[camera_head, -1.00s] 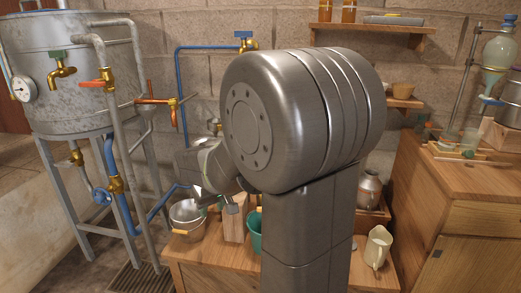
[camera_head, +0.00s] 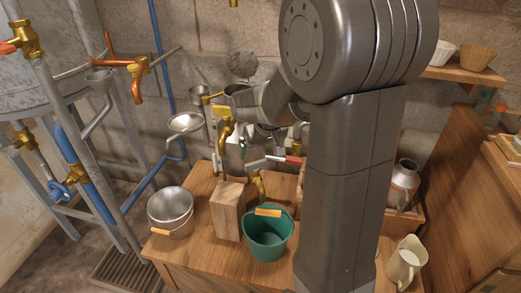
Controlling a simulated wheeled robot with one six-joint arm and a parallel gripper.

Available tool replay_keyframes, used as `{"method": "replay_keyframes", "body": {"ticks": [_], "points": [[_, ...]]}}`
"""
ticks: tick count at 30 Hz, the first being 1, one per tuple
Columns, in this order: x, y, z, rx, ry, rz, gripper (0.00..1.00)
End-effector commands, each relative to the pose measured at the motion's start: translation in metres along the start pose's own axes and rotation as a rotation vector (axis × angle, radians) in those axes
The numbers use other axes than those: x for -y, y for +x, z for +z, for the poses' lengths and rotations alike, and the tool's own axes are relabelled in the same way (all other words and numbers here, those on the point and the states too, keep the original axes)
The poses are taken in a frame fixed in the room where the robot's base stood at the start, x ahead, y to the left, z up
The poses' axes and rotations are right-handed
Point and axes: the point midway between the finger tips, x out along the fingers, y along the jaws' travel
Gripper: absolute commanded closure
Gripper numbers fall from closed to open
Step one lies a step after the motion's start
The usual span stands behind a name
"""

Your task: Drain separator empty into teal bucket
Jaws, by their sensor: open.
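The teal bucket (camera_head: 268,243) stands upright on the wooden bench, with a yellow grip on its handle. Its visible inside looks empty. A metal vessel (camera_head: 268,143), apparently the separator, stands behind it, largely hidden by my arm. A brass spout (camera_head: 258,186) shows low on it, above and behind the bucket. A lever with a red grip (camera_head: 288,160) sits above the spout. A tall brass pipe (camera_head: 226,130) rises at the left. My gripper (camera_head: 238,152) is open, in front of the vessel near the brass pipe; its fingertips are hard to make out, and contact cannot be told.
A wooden block (camera_head: 228,212) stands left of the teal bucket. A metal pail (camera_head: 171,215) is further left, at the bench edge. A cream jug (camera_head: 405,263) and a metal can (camera_head: 404,184) stand at the right. Pipes and valves crowd the left.

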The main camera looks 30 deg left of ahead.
Motion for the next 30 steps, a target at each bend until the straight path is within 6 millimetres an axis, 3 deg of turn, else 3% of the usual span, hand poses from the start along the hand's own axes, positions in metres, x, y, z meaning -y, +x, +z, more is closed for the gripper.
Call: {"method": "replay_keyframes", "body": {"ticks": [1,6,12,18,26,30], "points": [[0.0,0.014,0.002,0.003,0.0,0.0,0.05],[0.0,0.047,0.002,0.002,0.0,0.0,0.05],[0.0,0.074,0.001,0.001,0.0,0.0,0.05],[0.0,0.085,0.0,0.0,0.0,0.0,0.05],[0.0,0.086,0.0,-0.001,0.0,0.0,0.05],[0.0,0.086,0.0,-0.001,0.0,0.0,0.29]]}}
